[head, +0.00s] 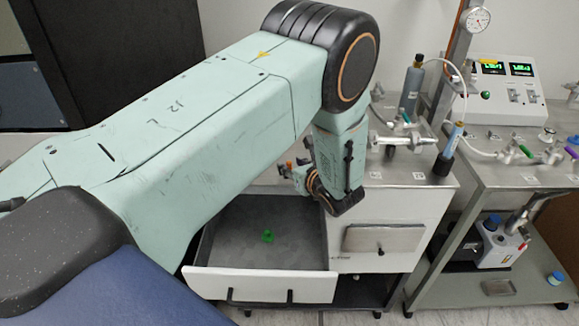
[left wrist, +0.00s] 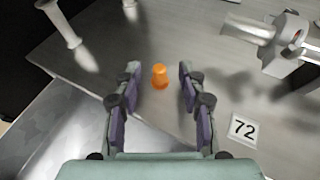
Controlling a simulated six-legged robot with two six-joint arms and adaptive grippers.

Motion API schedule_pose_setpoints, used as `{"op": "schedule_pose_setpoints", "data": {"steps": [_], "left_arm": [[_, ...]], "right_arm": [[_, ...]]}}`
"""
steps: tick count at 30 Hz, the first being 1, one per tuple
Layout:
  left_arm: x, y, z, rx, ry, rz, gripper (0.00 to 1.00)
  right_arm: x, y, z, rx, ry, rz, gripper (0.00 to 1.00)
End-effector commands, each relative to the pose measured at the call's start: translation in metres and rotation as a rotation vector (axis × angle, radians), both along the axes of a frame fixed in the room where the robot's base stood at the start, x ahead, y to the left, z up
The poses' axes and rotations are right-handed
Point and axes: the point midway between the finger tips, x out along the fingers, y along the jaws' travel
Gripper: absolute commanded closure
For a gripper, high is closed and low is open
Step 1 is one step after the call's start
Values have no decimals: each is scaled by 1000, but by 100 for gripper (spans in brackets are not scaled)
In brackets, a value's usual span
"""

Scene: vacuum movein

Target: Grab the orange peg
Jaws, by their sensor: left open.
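The orange peg (left wrist: 160,77) stands on a grey metal surface in the left wrist view, between and slightly beyond my fingers. My left gripper (left wrist: 159,83) is open, one finger on each side of the peg, with a gap to each. How high the fingertips are above the surface is hard to tell. In the head view my left gripper (head: 300,172) is mostly hidden by my wrist, at the back edge of an open drawer. The peg cannot be made out clearly there. My right gripper is not in view.
A metal post (left wrist: 60,24) stands at the upper left.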

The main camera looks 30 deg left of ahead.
Motion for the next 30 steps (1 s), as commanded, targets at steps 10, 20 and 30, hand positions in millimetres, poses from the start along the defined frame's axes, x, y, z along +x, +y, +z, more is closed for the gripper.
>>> {"op": "schedule_pose_setpoints", "data": {"steps": [10,20,30], "left_arm": [[11,18,-9,0,1,0,59],[11,18,-9,0,0,0,78],[11,18,-9,-1,0,-1,100]], "right_arm": [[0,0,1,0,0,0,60],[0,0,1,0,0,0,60],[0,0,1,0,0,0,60]]}}
